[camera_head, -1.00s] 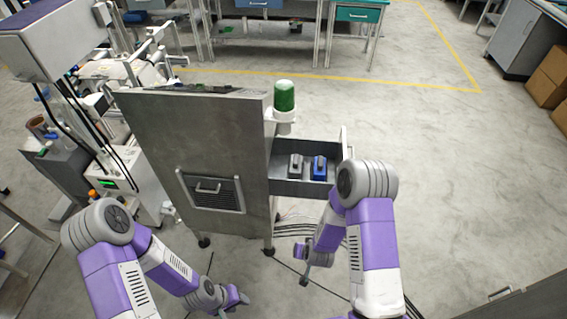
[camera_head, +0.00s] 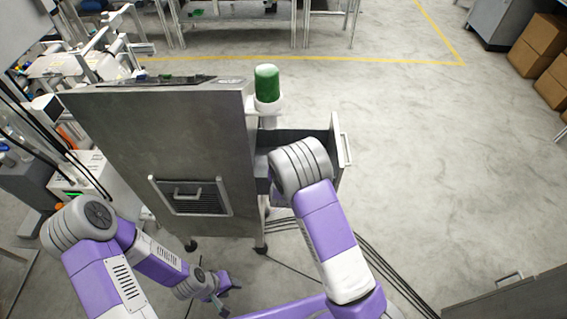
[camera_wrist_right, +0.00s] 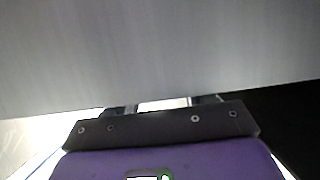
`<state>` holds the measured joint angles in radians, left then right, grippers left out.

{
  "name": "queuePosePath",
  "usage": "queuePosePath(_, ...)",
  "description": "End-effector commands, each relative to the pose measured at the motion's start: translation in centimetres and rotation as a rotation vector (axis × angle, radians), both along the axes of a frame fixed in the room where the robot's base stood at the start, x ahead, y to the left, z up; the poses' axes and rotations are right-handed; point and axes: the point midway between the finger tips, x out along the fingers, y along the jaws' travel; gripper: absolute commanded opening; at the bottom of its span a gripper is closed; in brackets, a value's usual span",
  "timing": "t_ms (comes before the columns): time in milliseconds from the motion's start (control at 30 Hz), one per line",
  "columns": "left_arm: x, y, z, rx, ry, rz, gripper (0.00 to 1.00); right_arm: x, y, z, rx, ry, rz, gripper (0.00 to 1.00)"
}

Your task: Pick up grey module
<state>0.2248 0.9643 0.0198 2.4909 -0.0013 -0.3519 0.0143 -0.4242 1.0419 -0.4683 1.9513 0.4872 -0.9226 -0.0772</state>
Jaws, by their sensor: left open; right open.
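The grey module is hidden from me now; my right arm's elbow covers most of the open drawer (camera_head: 338,165) in the head view. My left gripper (camera_head: 223,293) hangs low in front of the metal cabinet (camera_head: 165,140), open and empty, away from the drawer. My right gripper is out of sight in the head view. In the right wrist view my right gripper (camera_wrist_right: 163,106) is open, its fingertips mostly hidden behind its dark mount, with a broad grey metal surface (camera_wrist_right: 150,50) close in front. I see no module between its fingers.
A green signal lamp (camera_head: 267,87) stands on a white holder at the cabinet's side, by the drawer. Black cables (camera_head: 375,255) run over the floor at lower right. The floor to the right of the drawer is clear. A dark cabinet (camera_head: 515,296) stands at bottom right.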

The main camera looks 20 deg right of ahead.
Motion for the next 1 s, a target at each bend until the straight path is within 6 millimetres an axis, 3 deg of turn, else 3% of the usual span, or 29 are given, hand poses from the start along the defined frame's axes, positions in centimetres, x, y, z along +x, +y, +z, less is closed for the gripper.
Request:
queuePosePath(300,0.0,0.0,-1.8,0.000,0.000,0.000,0.43,3.9,-1.3,-1.6,-0.001,-0.001,0.000,0.53)
queuePosePath(633,0.0,0.0,-1.8,0.000,0.000,0.000,0.43,4.4,-1.4,-1.6,0.000,0.000,0.000,0.53)
queuePosePath(1000,0.0,0.0,-1.8,0.000,0.000,0.000,0.43,4.4,-1.4,-1.6,0.000,0.001,0.000,0.00)
